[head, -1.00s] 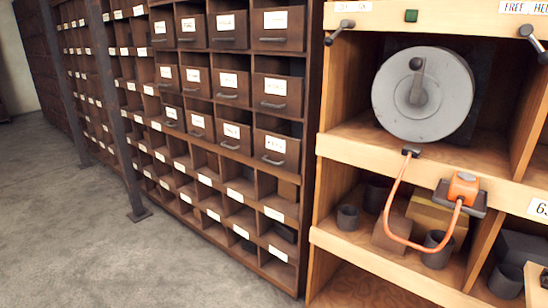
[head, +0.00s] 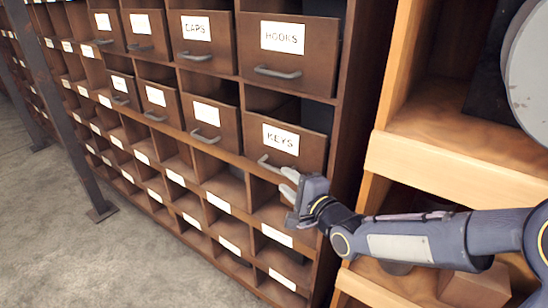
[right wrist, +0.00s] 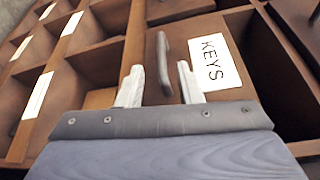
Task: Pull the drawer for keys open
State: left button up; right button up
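The brown drawer labelled KEYS (head: 308,153) sits in the shelf unit, at the right end of its row. My right gripper (head: 287,182) is at this handle, coming from the lower right. In the right wrist view the two pale fingers are open (right wrist: 158,78). The handle (right wrist: 164,60) stands between the fingertips, with visible space beside it. The KEYS label (right wrist: 214,62) is just right of the fingers. My left gripper is not in view.
The drawer labelled HOOKS (head: 287,58) is directly above, and CAPS (head: 207,45) is left of it. Open cubbies (head: 224,187) lie below. A lighter wooden shelf (head: 440,168) stands close on the right, behind my right arm. Grey floor is clear at lower left.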

aim_at(276, 172)
jog(key=x, duration=0.7)
jog(key=shift+w+a+r, duration=0.1)
jog(key=shift+w+a, duration=0.05)
jog(key=shift+w, duration=0.1)
jog(key=shift+c, duration=0.4)
grip_shut()
